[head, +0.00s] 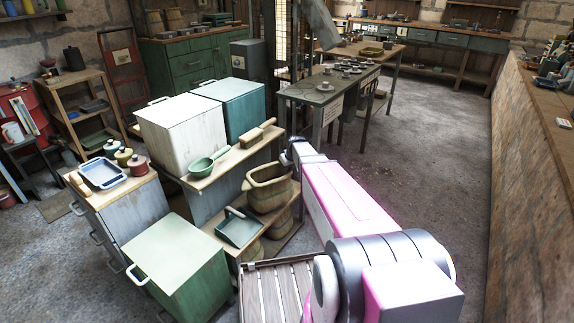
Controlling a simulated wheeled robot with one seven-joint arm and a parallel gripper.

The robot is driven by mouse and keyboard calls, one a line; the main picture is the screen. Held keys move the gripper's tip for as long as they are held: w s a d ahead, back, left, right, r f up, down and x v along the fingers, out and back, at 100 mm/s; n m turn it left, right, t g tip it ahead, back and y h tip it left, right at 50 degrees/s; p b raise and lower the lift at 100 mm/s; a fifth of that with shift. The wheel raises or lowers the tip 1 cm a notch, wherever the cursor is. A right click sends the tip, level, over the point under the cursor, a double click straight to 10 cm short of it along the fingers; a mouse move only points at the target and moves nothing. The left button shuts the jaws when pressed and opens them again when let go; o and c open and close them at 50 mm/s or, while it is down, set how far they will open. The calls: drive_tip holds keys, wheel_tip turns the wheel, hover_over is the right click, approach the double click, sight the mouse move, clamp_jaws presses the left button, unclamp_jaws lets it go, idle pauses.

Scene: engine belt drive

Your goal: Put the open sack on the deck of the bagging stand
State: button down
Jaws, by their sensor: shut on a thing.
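The open sack (266,188) is a tan, wide-mouthed bag with a greenish band. It is upright in the middle of the head view, in front of the wooden shelf unit. My gripper (287,160) is at the sack's upper right rim, at the far end of my pink and white arm. It looks shut on that rim, but the fingertips are small and partly hidden. A slatted wooden deck (271,292), which looks like that of the bagging stand, is at the bottom centre. My arm covers its right side. The sack is beyond this deck, apart from it.
More tan sacks (282,222) are on the low shelf below, beside a green dustpan (238,229). A green bin (180,265) stands left of the deck. A green scoop (205,163) and a brush (252,134) lie on the upper shelf. Open floor (425,165) lies to the right.

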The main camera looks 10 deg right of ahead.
drive_tip(key=shift+x, duration=0.8)
drive_tip(key=shift+s+f, duration=0.1)
drive_tip(key=c, duration=1)
unclamp_jaws()
drive_tip(key=v, duration=1.1)
drive_tip(key=shift+s+r, duration=0.2)
drive_tip(key=shift+r, duration=0.15)
drive_tip(key=s+a+f+m+g, duration=0.1)
drive_tip(key=s, duration=0.7)
drive_tip(key=s+a+f+m+g+h, duration=0.1)
drive_tip(key=s+f+m, duration=0.1)
drive_tip(key=s, duration=0.7)
drive_tip(key=s+a+f+m+g+h, duration=0.1)
drive_tip(key=s+g, duration=0.1)
drive_tip(key=s, duration=0.6)
drive_tip(key=shift+s+f, duration=0.2)
drive_tip(key=shift+f, duration=0.1)
